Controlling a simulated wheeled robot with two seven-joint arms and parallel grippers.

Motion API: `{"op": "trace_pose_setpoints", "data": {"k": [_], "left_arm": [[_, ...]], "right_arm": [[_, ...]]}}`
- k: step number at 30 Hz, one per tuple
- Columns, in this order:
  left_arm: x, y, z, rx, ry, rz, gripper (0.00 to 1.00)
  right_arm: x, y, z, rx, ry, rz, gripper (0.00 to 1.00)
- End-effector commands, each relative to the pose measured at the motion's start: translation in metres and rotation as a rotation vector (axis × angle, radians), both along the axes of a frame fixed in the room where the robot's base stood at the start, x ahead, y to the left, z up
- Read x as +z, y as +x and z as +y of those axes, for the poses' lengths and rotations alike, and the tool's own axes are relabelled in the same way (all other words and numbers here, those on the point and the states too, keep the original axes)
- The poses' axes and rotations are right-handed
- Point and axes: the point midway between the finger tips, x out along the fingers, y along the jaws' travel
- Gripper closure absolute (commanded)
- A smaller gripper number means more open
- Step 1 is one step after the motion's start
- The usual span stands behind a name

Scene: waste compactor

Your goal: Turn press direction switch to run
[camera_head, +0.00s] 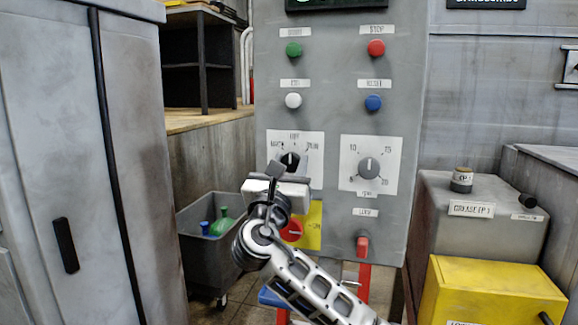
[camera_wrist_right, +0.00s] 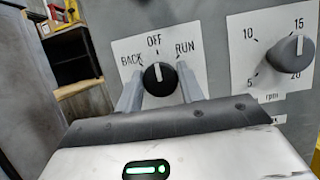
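The press direction switch is a black round knob (camera_wrist_right: 160,78) on a white plate marked BACK, OFF and RUN. In the right wrist view its white pointer stands up toward OFF. In the head view the knob (camera_head: 290,160) is partly hidden by my right gripper (camera_head: 283,168). In the right wrist view my right gripper (camera_wrist_right: 160,90) has one finger on each side of the knob, spread about the knob's width. I cannot tell whether the fingers touch it. My left gripper is not in view.
A grey rpm dial (camera_head: 369,168) sits right of the switch. Green (camera_head: 294,49), red (camera_head: 376,48), white (camera_head: 293,100) and blue (camera_head: 373,103) buttons are above. A red knob (camera_head: 292,230) and a red lever (camera_head: 363,246) are below. A yellow box (camera_head: 490,292) stands right.

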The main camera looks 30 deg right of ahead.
Motion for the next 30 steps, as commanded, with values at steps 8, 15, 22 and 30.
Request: {"op": "trace_pose_setpoints", "data": {"k": [8, 15, 22, 30], "left_arm": [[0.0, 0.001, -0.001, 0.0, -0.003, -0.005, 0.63], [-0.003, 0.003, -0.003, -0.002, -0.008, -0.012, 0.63], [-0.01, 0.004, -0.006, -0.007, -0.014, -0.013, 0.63], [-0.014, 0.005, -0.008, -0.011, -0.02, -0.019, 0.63]], "right_arm": [[-0.001, 0.0, 0.0, -0.002, 0.013, -0.014, 0.85], [-0.003, 0.0, 0.001, -0.002, 0.086, -0.096, 0.85], [-0.004, 0.001, 0.001, -0.001, 0.212, -0.242, 0.85], [-0.003, 0.001, 0.002, -0.001, 0.37, -0.425, 0.85]]}}
